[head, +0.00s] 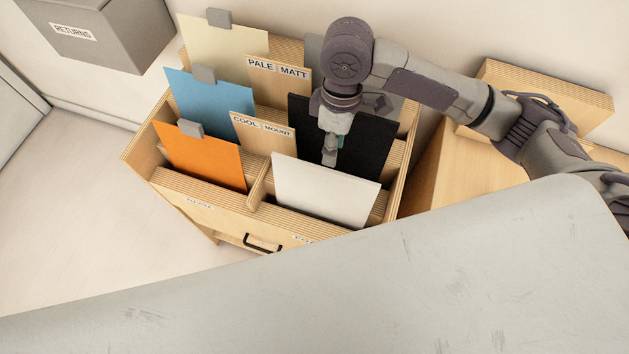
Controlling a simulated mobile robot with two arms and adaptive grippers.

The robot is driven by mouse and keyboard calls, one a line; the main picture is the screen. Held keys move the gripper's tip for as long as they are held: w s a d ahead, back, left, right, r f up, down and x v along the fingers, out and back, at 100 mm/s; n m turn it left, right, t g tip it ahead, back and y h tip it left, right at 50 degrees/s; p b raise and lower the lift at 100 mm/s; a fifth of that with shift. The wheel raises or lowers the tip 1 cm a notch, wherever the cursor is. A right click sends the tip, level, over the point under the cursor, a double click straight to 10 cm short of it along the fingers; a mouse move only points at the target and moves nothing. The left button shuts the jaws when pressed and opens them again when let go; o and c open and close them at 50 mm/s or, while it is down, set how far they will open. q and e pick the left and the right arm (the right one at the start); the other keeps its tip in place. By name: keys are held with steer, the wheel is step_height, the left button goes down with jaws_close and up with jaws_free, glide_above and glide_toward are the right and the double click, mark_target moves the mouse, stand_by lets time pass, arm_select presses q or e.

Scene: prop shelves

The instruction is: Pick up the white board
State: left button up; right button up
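The white board (325,195) stands tilted in the front right compartment of a wooden rack (200,193). Its top edge and front face show; its lower edge is hidden behind the rack's front wall. My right gripper (330,158) points down at the middle of the board's top edge, with a black board (366,145) behind it. I cannot tell whether its fingers touch the white board or are open or shut, as they show nearly edge-on. My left gripper is not in view.
Orange (205,160), blue (205,105) and cream (225,45) boards with grey clips stand at left. Wooden dividers read "PALE MATT" (278,70) and "COOL MOUNT" (262,128). A grey "RETURNS" box (105,35) is at upper left. A wooden unit (440,175) stands right.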

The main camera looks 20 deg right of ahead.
mark_target(325, 185)
steer(key=f, duration=0.2)
steer(key=s+f, duration=0.1)
steer(key=f, duration=0.4)
steer(key=shift+s+a+f+p, duration=0.25)
steer(key=shift+s+f+p, duration=0.05)
steer(key=shift+s, duration=0.1)
steer(key=shift+w+f, duration=0.1)
steer(key=shift+f, duration=0.1)
steer(key=shift+a+f+p, duration=0.35)
steer(key=shift+f+p, duration=0.05)
steer(key=shift+f, duration=0.45)
steer(key=f, duration=0.3)
steer(key=shift+a+f+p, duration=0.1)
steer(key=shift+a+p, duration=0.1)
steer(key=shift+p, duration=0.1)
steer(key=shift+f, duration=0.15)
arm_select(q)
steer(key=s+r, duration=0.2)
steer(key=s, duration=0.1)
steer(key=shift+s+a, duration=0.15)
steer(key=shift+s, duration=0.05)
arm_select(e)
jaws_close()
